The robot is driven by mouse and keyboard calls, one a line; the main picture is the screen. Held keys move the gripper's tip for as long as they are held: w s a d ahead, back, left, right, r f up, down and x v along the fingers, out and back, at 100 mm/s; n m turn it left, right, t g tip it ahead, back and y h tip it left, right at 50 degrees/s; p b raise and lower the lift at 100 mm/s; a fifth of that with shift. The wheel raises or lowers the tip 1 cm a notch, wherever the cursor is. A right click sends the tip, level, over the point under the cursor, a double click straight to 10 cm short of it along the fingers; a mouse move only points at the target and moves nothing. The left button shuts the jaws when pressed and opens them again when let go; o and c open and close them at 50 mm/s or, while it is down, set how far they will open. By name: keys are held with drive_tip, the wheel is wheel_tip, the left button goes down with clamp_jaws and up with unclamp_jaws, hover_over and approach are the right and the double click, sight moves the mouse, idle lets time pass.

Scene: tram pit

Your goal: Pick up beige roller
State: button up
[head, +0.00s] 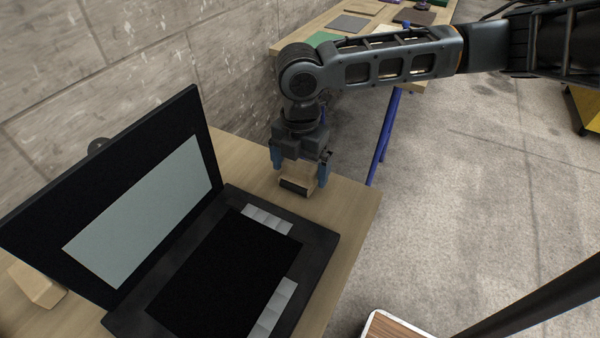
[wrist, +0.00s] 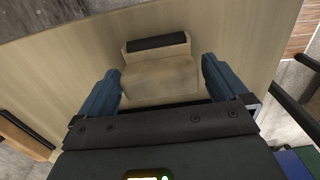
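The beige roller (head: 297,181), a pale beige block with a dark strip on one side, rests on the wooden table near its right edge. In the wrist view the beige roller (wrist: 160,76) lies between the two blue fingers, its dark strip along the far side. My gripper (head: 300,174) points down over it, one finger on each side. In the wrist view my gripper (wrist: 160,88) looks open, with a visible gap at the right finger; the left finger is very close, and contact is unclear. The near side of the roller is partly hidden by the gripper body.
A large black laptop-like device (head: 325,246) stands open left of and in front of the gripper. Another beige block (head: 38,286) lies at the far left. A brick wall (head: 130,55) runs behind. A second table (head: 345,22) with flat pieces stands beyond. Floor is open at right.

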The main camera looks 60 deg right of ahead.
sight(305, 161)
drive_tip(key=c, duration=0.9)
drive_tip(key=shift+o, duration=0.2)
drive_tip(key=shift+r, duration=0.5)
drive_tip(key=r, duration=0.2)
drive_tip(key=d+r, duration=0.1)
drive_tip(key=shift+s+r, duration=0.3)
drive_tip(key=shift+r, duration=0.05)
drive_tip(key=s+d+r+b, duration=0.1)
drive_tip(key=s+d+r, duration=0.4)
drive_tip(key=d, duration=0.3)
drive_tip(key=shift+s+d+r, duration=0.4)
drive_tip(key=shift+r, duration=0.3)
